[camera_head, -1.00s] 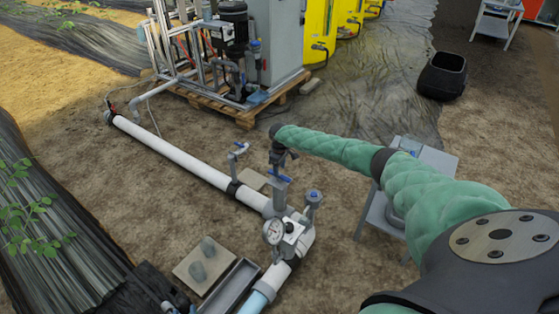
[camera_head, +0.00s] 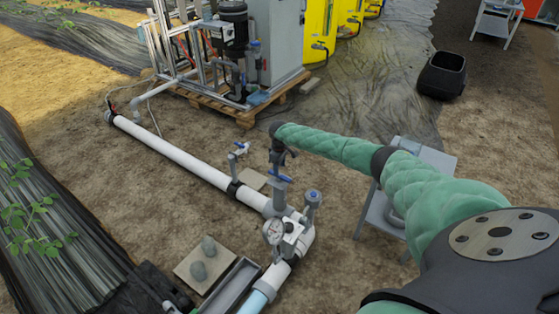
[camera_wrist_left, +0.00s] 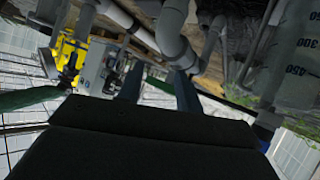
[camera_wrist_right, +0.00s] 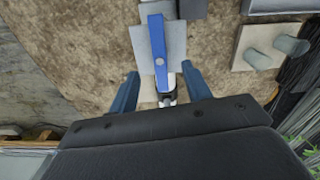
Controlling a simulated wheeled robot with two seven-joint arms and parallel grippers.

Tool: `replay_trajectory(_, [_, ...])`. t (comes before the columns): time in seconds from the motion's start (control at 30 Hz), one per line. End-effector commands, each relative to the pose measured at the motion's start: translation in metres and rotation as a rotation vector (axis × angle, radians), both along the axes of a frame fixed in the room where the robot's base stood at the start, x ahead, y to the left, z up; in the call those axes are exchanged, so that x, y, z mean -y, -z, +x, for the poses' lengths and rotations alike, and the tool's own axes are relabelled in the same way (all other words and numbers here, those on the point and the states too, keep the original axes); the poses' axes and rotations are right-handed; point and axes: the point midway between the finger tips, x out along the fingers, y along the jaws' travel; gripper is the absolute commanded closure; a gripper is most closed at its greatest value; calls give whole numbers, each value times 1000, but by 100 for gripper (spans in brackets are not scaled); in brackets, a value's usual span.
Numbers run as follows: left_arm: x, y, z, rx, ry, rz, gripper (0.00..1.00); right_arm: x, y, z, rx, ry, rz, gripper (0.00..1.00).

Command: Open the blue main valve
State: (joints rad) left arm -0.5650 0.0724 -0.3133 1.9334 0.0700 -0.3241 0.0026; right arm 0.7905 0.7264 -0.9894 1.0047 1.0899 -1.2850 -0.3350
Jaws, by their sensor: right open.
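The blue main valve's lever (camera_head: 279,177) sits on a grey stem above the white pipe in the head view. In the right wrist view the blue lever (camera_wrist_right: 157,40) points up the picture, with its lower end near the gap between the fingertips. My right gripper (camera_head: 281,161) is just above the lever, pointing down. Its two fingers (camera_wrist_right: 160,80) are apart with nothing clamped; I cannot tell whether they touch the valve. My left gripper (camera_wrist_left: 160,82) shows only in its own wrist view, fingers apart and empty, with grey pipes beyond.
A smaller blue-handled valve (camera_head: 239,147) stands to the left on the pipe (camera_head: 175,153). A pressure gauge (camera_head: 274,231) and a blue-topped fitting (camera_head: 313,197) are close on the near side. A grey side table (camera_head: 377,214) stands to the right under my arm.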

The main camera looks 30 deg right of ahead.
Motion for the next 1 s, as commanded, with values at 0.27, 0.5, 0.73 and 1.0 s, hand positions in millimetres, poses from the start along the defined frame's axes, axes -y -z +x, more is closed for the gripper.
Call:
replay_trajectory(0.27, [-4, 47, -36, -139, 14, 26, 64, 0, -1, 0, 0, 0, 0, 51])
replay_trajectory(0.5, [-7, 71, -56, -222, 22, 43, 64, 0, -1, 0, 0, 0, 0, 51])
replay_trajectory(0.73, [-9, 86, -71, -293, 28, 56, 64, 0, -6, 0, 0, 0, 0, 51])
replay_trajectory(1.0, [-10, 75, -83, -343, 35, 65, 64, 0, -29, 0, -1, 0, 0, 51])
